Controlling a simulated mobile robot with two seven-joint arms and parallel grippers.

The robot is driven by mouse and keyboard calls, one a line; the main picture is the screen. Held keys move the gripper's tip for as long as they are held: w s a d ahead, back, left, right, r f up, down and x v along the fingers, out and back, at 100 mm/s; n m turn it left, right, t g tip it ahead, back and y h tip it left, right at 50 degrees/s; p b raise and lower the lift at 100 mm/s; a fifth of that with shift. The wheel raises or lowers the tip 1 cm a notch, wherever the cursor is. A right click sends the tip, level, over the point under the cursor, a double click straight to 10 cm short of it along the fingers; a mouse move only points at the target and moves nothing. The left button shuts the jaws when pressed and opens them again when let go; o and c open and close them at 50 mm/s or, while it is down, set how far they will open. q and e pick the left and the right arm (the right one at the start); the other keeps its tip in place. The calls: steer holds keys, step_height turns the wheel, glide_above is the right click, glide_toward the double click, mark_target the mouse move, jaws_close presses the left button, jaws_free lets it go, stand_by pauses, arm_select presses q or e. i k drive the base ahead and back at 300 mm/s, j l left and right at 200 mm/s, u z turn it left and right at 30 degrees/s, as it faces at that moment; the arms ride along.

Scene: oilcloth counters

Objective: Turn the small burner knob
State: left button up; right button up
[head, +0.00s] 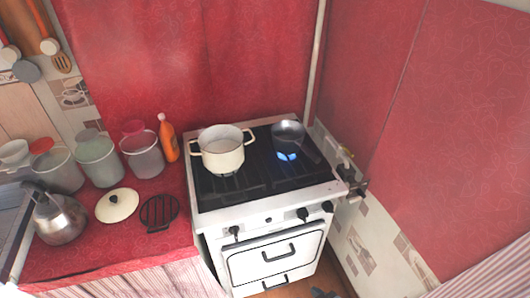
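The white stove (258,222) stands in the middle of the head view with a black cooktop (255,187). Black knobs sit along its front panel: one at the left (235,231), a smaller one near the middle (268,220), and two at the right, an inner knob (303,214) and an outer knob (327,207). Which one belongs to the small burner cannot be told. A blue flame (287,156) shows at the back right, by a dark saucepan (287,132). A cream two-handled pot (222,154) stands at the back left. Neither gripper can be made out.
The red counter (105,245) left of the stove holds a kettle (60,218), a cream lid (117,205), a black trivet (159,212), several canisters and an orange bottle (168,139). Metal fittings (354,188) are beside the stove's right edge, near a tiled wall.

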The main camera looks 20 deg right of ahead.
mark_target(327, 206)
steer(key=k+l, duration=1.15)
steer(key=k, duration=0.05)
